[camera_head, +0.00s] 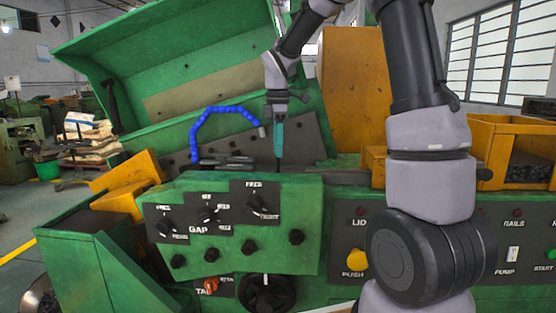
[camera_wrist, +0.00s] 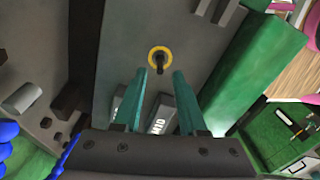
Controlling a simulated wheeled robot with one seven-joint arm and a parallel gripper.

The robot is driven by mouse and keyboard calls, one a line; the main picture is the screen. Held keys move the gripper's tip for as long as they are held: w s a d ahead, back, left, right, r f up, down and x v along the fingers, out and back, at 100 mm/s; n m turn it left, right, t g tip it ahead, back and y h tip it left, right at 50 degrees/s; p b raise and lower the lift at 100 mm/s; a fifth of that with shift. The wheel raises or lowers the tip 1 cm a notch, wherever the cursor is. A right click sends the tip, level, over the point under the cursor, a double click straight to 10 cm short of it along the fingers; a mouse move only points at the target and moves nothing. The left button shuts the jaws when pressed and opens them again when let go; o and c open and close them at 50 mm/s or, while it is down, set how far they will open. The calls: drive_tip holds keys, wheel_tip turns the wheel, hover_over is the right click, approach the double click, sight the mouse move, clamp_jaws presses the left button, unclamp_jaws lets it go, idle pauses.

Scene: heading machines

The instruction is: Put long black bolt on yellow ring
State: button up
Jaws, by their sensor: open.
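The yellow ring (camera_wrist: 150,53) lies on a dark grey plate in the wrist view. A black bolt (camera_wrist: 159,68) stands at the ring, with its lower end seeming to be inside it; whether it is fully seated I cannot tell. My gripper (camera_wrist: 160,76) is open, with one teal finger on each side below the bolt in the picture, and nothing shows clasped between them. In the head view my gripper (camera_head: 278,143) points down into the machine behind the green control panel.
A blue segmented hose (camera_head: 205,117) arches left of my gripper. The green control panel (camera_head: 236,240) with black knobs stands in front, and the raised green lid (camera_head: 180,65) behind. An orange bin (camera_head: 510,140) is at the right. Grey blocks (camera_wrist: 163,112) lie below my fingers.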

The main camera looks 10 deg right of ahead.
wheel_tip(320, 180, up, 2)
drive_tip(key=shift+r, duration=0.1)
drive_tip(key=s+d+r+m+t, duration=0.2)
drive_tip(key=s+m, duration=0.5)
drive_tip(key=s+d+r+m+t+y, duration=0.1)
drive_tip(key=s+d+r+m+t, duration=0.1)
drive_tip(key=s+m, duration=0.5)
drive_tip(key=s+d+r+m+t+y, duration=0.1)
drive_tip(key=s+r+m+t, duration=0.2)
drive_tip(key=s+m, duration=0.4)
drive_tip(key=shift+s+d+r+m, duration=0.2)
drive_tip(key=shift+s+d+m, duration=0.15)
drive_tip(key=shift+s, duration=0.3)
